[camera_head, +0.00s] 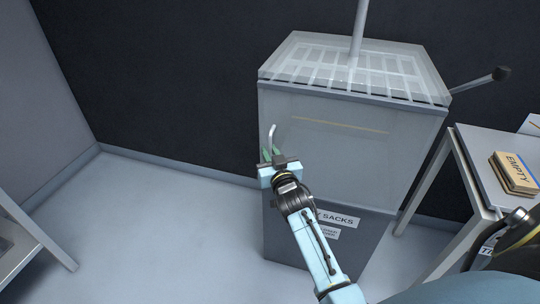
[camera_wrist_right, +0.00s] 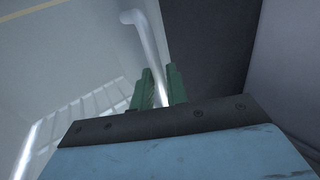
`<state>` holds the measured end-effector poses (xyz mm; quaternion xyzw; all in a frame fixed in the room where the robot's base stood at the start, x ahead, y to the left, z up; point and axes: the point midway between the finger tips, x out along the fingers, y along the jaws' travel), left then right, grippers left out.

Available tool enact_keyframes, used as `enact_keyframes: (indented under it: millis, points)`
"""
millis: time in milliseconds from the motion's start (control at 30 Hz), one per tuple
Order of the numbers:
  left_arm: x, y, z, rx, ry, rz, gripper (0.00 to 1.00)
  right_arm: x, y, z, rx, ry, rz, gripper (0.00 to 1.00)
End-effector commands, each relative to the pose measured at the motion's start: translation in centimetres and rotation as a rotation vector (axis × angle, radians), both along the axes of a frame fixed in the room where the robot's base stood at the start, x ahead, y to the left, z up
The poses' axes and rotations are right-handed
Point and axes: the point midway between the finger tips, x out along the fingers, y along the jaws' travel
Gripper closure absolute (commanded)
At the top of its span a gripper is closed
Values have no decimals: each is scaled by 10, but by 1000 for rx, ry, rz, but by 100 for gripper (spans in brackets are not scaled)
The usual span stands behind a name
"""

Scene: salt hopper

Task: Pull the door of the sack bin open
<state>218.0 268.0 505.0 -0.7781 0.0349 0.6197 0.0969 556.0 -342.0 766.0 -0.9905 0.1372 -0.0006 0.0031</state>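The sack bin is the dark lower box (camera_head: 285,232), with a label ending in "SACKS" partly behind my arm. Above it is a large pale front panel (camera_head: 350,160); I cannot tell where the door's edges run. A pale bent handle (camera_head: 272,133) stands at the panel's left side. My right gripper (camera_head: 267,155) is at the handle's lower part. In the right wrist view the handle (camera_wrist_right: 143,28) runs down between the green fingertips (camera_wrist_right: 160,78), which look closed on it with little gap. My left gripper is out of view.
A slatted grate (camera_head: 350,68) tops the hopper, with an upright pole (camera_head: 359,30) and a black-knobbed lever (camera_head: 480,82) at right. Floor left of the bin (camera_head: 170,220) is clear.

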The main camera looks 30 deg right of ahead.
Motion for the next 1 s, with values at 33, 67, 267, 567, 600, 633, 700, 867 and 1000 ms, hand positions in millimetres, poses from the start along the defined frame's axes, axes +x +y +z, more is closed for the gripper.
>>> enact_keyframes:
  millis: [33, 67, 267, 567, 600, 633, 700, 867, 1000]
  points:
    - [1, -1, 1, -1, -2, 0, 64, 2, -1, -1, 0, 1, 0, 85]
    - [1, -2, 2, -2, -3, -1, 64, 3, -1, -1, 0, 1, 0, 85]
    - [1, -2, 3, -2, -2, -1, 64, 4, -1, 0, 0, 1, 0, 85]
    - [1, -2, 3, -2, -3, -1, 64, 4, -1, 0, -1, 1, 0, 100]
    - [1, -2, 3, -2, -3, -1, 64, 4, -1, 0, -1, 1, 0, 100]
    - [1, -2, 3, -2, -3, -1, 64, 4, -1, 0, -1, 1, 0, 100]
    - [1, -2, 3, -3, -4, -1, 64, 4, -1, 0, -1, 1, 0, 100]
    - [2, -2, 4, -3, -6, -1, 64, 3, 0, 0, -1, 1, 3, 100]
    - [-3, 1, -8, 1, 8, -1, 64, -1, 2, 1, -4, 1, 14, 100]
